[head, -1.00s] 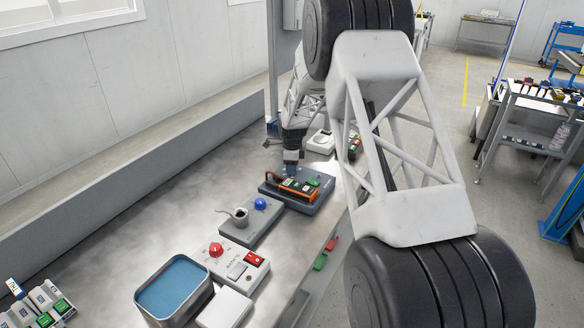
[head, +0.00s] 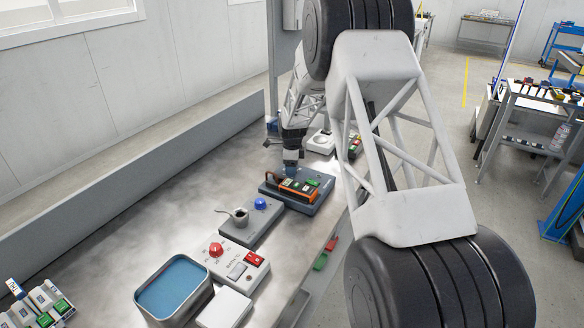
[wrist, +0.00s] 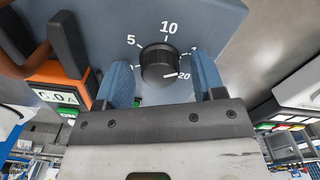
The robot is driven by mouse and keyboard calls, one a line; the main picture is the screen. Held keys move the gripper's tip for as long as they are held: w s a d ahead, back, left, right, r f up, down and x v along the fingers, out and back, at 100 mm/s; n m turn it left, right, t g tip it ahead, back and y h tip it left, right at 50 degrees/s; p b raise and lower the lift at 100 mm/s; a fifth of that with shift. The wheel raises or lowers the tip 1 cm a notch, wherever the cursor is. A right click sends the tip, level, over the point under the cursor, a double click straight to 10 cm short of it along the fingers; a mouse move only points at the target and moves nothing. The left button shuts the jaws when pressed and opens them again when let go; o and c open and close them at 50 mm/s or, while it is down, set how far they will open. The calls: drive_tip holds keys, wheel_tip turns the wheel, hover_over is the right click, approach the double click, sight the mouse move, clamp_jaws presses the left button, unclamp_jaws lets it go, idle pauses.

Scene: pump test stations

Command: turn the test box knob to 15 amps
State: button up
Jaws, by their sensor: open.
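The test box (head: 318,204) is a blue-grey box on the bench, with an orange-framed meter (head: 299,188) on it. In the wrist view its black knob (wrist: 160,62) sits among the marks 5, 10 and 20; the 15 mark is mostly hidden behind the right finger. The knob's white line points to the lower right, at the 20. My gripper (wrist: 162,76) is open, with one blue finger on each side of the knob. I cannot tell whether either finger touches it. The head view hides the knob behind my gripper (head: 291,163).
A grey box with a cup and blue knob (head: 260,204), a white box with a red knob (head: 216,250) and a blue-filled tin (head: 204,304) stand nearer along the bench. A white unit (head: 321,143) is just beyond.

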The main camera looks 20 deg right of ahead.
wheel_tip(320, 180, up, 7)
drive_tip(key=shift+r, duration=0.35)
idle(0.3)
drive_tip(key=shift+s+r, duration=0.15)
drive_tip(key=shift+r, duration=0.05)
drive_tip(key=s+a+r+n+t, duration=0.1)
drive_tip(key=s+a+r+n, duration=0.35)
drive_tip(key=s+r, duration=0.75)
drive_tip(key=s+a+r+n, duration=0.1)
drive_tip(key=s+r+n, duration=0.6)
drive_tip(key=s, duration=0.9)
drive_tip(key=s+a+n+t, duration=0.1)
drive_tip(key=s+n, duration=0.9)
drive_tip(key=s, duration=2)
drive_tip(key=shift+a+n+t, duration=0.3)
drive_tip(key=shift+a+n, duration=0.05)
drive_tip(key=shift+a, duration=0.35)
